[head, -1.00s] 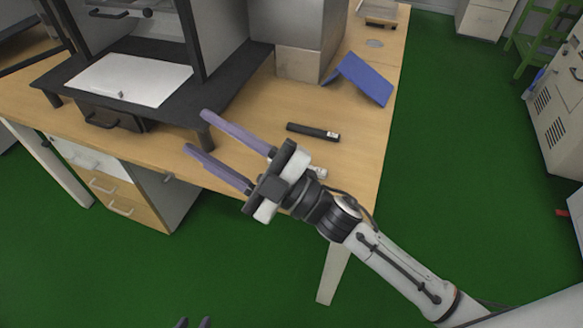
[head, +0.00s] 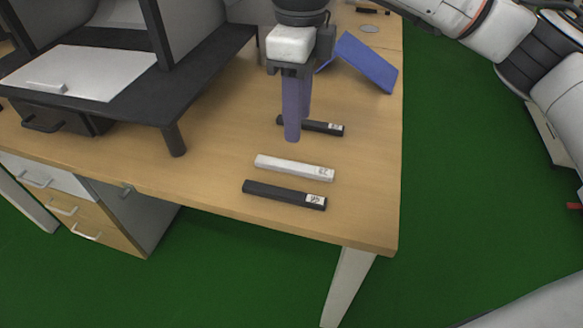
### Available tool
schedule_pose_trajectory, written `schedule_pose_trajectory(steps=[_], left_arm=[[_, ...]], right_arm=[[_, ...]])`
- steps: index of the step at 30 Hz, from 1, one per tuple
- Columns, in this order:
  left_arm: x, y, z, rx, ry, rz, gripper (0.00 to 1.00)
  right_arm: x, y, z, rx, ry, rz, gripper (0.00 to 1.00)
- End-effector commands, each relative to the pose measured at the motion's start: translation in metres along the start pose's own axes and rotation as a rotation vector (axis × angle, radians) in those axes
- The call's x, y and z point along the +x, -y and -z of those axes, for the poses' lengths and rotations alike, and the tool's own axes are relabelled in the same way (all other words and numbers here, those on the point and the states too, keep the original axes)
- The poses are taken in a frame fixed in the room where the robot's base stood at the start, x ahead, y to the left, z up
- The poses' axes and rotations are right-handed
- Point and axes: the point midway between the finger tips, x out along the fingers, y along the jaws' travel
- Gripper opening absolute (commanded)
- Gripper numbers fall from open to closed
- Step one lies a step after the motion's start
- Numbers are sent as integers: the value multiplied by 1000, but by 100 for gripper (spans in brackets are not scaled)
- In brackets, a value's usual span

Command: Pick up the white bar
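The white bar (head: 294,168) lies flat on the wooden table, with a small label at its right end. A black bar (head: 284,195) lies just in front of it, roughly parallel. Another black bar (head: 322,127) lies behind it. My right gripper (head: 296,130) points down above the table, behind the white bar in the picture and apart from it. Its purple fingers nearly line up in this view, one behind the other, with their tips offset; it looks open and empty. The fingers partly cover the rear black bar. My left gripper is not in view.
A black raised stand (head: 205,80) with a white plate (head: 80,72) stands on the left of the table (head: 365,205). A blue angled piece (head: 362,62) sits behind on the right. The table's front edge is close to the front black bar.

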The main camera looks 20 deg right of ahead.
Motion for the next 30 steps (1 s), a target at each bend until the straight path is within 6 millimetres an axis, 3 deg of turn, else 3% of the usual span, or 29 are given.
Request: schedule_pose_trajectory(steps=[23, 30], left_arm=[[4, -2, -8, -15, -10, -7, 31], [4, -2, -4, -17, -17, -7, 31]], right_arm=[[95, -4, -4, -1, -5, 2, 39], [100, -4, -4, -1, -3, 4, 39]])
